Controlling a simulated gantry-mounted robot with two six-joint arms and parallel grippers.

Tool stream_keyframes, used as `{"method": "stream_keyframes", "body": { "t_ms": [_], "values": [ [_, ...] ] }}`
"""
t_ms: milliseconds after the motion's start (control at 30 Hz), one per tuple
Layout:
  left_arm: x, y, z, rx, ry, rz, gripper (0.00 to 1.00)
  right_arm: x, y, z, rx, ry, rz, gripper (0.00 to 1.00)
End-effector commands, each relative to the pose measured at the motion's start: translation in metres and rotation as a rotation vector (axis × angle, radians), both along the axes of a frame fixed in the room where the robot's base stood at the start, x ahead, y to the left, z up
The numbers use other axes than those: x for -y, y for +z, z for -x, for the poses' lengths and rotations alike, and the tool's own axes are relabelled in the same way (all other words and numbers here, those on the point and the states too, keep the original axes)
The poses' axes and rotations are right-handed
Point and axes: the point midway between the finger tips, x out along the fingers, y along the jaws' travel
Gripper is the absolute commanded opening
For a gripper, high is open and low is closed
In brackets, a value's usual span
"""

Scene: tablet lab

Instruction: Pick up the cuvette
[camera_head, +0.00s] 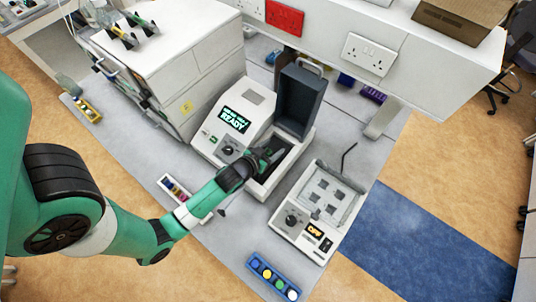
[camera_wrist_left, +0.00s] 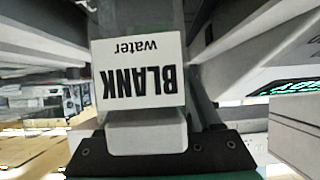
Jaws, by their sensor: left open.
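The cuvette (camera_wrist_left: 139,72) fills the middle of the left wrist view; it has a white label whose words "BLANK water" appear upside down. My left gripper (camera_head: 272,157) is open in the head view, at the open sample compartment of the READY instrument (camera_head: 227,143). The gripper stands close in front of the cuvette in the wrist view; I cannot tell whether its fingers touch it. In the head view I cannot make out the cuvette, with the gripper over the compartment. My right gripper is not in view.
The instrument's dark lid (camera_head: 302,98) stands raised behind the compartment. A device reading OFF (camera_head: 318,212) stands to the right. A rack with coloured caps (camera_head: 272,277) lies in front. A small tray (camera_head: 178,190) sits beside my left forearm. A white cabinet (camera_head: 170,50) stands at the back left.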

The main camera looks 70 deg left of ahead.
Motion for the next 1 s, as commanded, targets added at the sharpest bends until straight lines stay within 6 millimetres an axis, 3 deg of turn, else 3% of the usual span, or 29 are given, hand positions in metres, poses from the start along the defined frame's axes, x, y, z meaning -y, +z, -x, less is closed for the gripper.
{"method": "stream_keyframes", "body": {
  "t_ms": [233,600,1000],
  "values": [
    [-0.0022,-0.0021,-0.0034,0.001,-0.001,0.0,0.65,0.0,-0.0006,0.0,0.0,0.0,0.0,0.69],
    [-0.002,-0.0021,-0.0031,0.0,0.0,0.0,0.0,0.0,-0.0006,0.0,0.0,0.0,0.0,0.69],
    [-0.0021,0.0015,-0.0033,0.001,0.0,0.0,0.0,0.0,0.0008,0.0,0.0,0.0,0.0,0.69]
  ]
}}
